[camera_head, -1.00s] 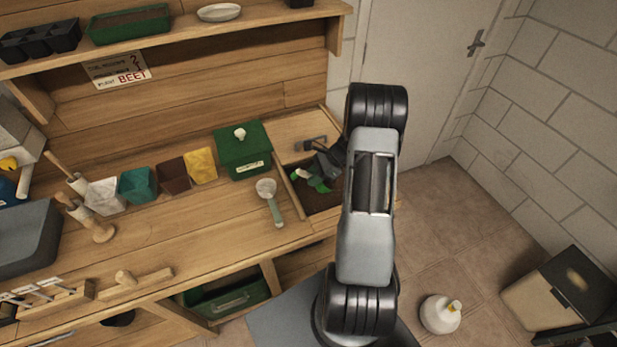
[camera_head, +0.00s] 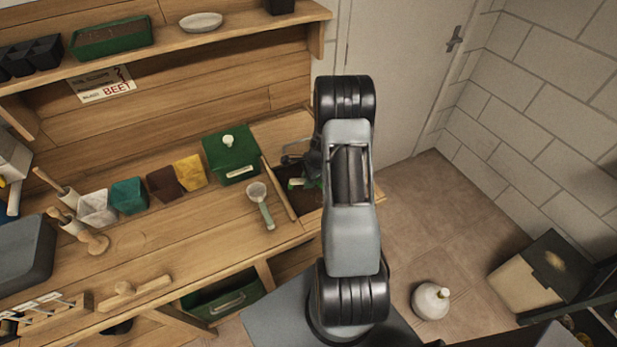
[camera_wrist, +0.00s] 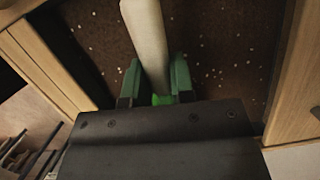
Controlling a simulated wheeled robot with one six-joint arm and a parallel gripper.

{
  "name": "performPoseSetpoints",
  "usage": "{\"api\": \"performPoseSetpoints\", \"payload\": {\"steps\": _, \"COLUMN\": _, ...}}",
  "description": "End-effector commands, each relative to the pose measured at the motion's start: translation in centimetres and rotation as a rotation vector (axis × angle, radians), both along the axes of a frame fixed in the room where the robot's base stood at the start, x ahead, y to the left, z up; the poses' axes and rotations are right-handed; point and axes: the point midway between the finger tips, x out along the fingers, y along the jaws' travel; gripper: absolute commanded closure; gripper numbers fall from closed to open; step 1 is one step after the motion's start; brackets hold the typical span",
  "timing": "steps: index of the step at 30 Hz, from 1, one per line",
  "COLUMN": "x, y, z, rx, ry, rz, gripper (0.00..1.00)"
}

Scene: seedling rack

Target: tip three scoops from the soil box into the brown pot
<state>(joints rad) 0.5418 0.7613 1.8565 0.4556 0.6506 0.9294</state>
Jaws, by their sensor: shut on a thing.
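The soil box (camera_head: 279,190) is the wooden bin at the right end of the bench. Dark soil with pale specks (camera_wrist: 215,45) fills the wrist view between its wooden walls. My gripper (camera_wrist: 156,82), with green fingertips, is over or in the box and is shut on a pale, long scoop (camera_wrist: 147,35). A bright green bit shows between the fingers. The scoop's far end is out of frame, so its load cannot be told. In the head view my arm hides most of the gripper and scoop. The brown pot (camera_head: 163,184) stands on the bench to the left, its inside not clear.
The brown pot stands between a teal pot (camera_head: 128,195) and a yellow pot (camera_head: 190,172). A green lidded box (camera_head: 231,157) stands between the pots and the soil box. A strainer (camera_head: 264,210) with a pale green handle lies in front. A shelf (camera_head: 200,38) overhangs the back.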

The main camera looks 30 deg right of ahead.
Motion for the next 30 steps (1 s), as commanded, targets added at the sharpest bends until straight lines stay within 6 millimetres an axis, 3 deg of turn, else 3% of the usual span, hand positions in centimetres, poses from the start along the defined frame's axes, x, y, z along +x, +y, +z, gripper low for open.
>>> {"api": "performPoseSetpoints", "payload": {"steps": 14, "x": 0.5, "y": 1.6, "z": 4.3, "rx": -0.160, "ry": 0.042, "rz": 0.004, "gripper": 1.00}}
{"api": "performPoseSetpoints", "payload": {"steps": 30, "x": 0.9, "y": 2.9, "z": 7.4, "rx": -0.256, "ry": 0.071, "rz": 0.004, "gripper": 1.00}}
